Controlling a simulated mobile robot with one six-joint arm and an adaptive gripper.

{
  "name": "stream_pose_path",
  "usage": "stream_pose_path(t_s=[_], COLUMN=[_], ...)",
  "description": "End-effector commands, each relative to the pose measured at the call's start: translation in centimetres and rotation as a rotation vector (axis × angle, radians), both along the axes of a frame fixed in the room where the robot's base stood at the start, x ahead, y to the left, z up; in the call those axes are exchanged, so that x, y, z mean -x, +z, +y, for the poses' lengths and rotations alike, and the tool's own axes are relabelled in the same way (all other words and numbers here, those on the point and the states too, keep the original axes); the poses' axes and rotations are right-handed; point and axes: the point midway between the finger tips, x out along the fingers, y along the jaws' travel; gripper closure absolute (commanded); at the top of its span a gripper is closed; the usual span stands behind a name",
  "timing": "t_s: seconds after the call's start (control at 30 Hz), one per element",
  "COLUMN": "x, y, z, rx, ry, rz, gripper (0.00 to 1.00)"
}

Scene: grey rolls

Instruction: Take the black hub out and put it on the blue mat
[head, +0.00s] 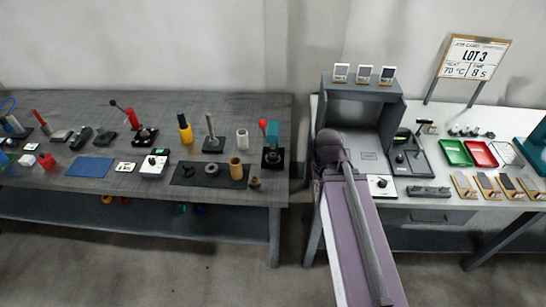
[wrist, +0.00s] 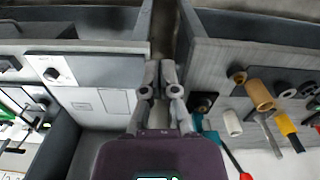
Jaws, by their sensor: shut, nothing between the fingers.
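The blue mat (head: 89,166) lies flat and bare on the grey left-hand bench. Small dark round parts (head: 211,168) sit on a black mat on the same bench, and also show in the wrist view (wrist: 288,90). I cannot tell which dark part is the black hub, or whether it is among them. My gripper (wrist: 160,78) is shut and empty, with its fingertips together over the gap between the two benches. In the head view my arm hides it.
The left bench (head: 60,194) also carries a tan cylinder (head: 236,169), a white cylinder (head: 242,139), a yellow bottle (head: 185,128) and a red-knobbed press (head: 272,150). A grey open-fronted housing (head: 340,105) stands on the white right-hand bench, near red and green trays (head: 455,153).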

Motion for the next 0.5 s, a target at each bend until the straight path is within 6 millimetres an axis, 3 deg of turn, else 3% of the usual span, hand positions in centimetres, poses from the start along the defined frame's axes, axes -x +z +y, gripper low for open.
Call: stream_pose_path(t_s=[0.37, 0.4, 0.5], x=[0.00, 0.00, -0.05], y=[0.00, 0.00, -0.09], z=[0.00, 0.00, 0.01], rx=[0.000, 0.000, 0.001], ry=[0.000, 0.000, 0.005], rz=[0.000, 0.000, -0.002], gripper=[1.00, 0.97, 0.67])
